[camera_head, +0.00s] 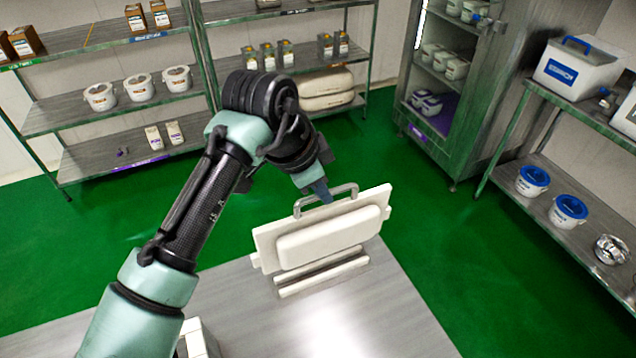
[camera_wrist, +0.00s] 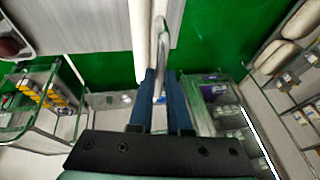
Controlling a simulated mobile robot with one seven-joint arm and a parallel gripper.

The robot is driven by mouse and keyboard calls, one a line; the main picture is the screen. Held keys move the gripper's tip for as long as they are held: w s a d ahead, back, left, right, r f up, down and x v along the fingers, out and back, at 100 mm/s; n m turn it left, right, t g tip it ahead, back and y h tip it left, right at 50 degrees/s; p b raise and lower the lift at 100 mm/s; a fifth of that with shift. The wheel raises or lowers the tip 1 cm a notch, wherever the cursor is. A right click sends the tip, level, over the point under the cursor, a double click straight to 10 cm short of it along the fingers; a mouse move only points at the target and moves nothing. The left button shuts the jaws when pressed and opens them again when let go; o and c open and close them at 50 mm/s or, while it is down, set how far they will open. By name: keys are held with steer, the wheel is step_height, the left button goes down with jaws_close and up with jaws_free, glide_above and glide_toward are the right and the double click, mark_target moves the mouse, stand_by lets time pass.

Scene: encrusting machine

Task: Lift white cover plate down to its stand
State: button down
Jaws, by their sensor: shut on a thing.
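The white cover plate (camera_head: 325,238) stands upright, with a raised block on its near face and a grey handle (camera_head: 312,198) along its top edge. My gripper (camera_head: 324,194) is shut on this handle from above. In the wrist view the plate (camera_wrist: 140,42) shows edge-on, and the handle (camera_wrist: 159,62) lies between the blue fingers of my gripper (camera_wrist: 160,80). The stand (camera_head: 322,278), low pale bars on the steel table, lies right below the plate. I cannot tell whether the plate's lower edge touches it.
The steel table (camera_head: 385,315) is bare in front of the stand. Green floor (camera_head: 430,215) lies open beyond. Shelves with tubs and boxes (camera_head: 140,88) stand at the back left. A cabinet (camera_head: 440,95) and a rack with blue-lidded tubs (camera_head: 568,210) stand at the right.

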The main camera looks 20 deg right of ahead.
mark_target(320, 210)
step_height(320, 210, down, 3)
steer(key=shift+w+a+r+b, duration=0.1)
steer(key=shift+w+b, duration=0.05)
steer(key=shift+b, duration=0.8)
steer(key=shift+r+p, duration=0.15)
steer(key=shift+p, duration=0.25)
steer(key=shift+a+p, duration=0.15)
steer(key=shift+p, duration=0.15)
steer(key=shift+f, duration=0.2)
steer(key=shift+f+b, duration=0.55)
steer(key=shift+f, duration=0.5)
